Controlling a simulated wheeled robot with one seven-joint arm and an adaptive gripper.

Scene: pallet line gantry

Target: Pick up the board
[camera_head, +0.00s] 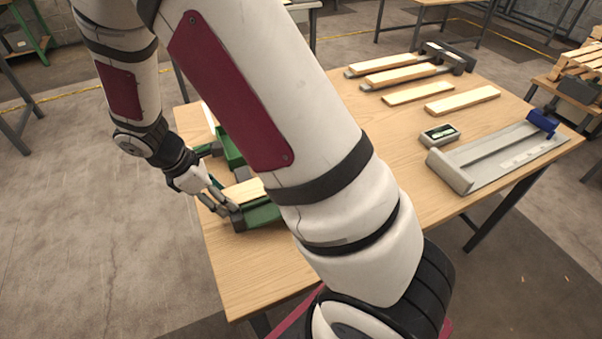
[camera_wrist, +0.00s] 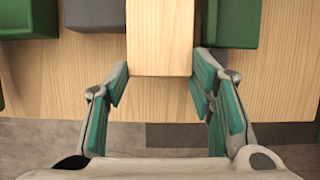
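A pale wooden board (camera_head: 243,191) lies at the left end of the table among green blocks, partly hidden by my arm. In the wrist view the board (camera_wrist: 160,35) runs up out of the frame, its near end towards me. My gripper (camera_head: 230,207) is low at the table's left edge, at the board's end. In the wrist view its green-padded fingers (camera_wrist: 161,66) are spread on both sides of that end, with narrow gaps showing. A green block (camera_wrist: 232,22) stands beside the board on the right, and a grey block (camera_wrist: 95,14) on the left.
The wooden table (camera_head: 400,190) also holds several loose boards (camera_head: 462,101) at the back, a small grey device (camera_head: 440,134) with a display and a grey tray-like fixture (camera_head: 480,165) with a blue part. My arm crosses the table's middle; its front left is bare.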

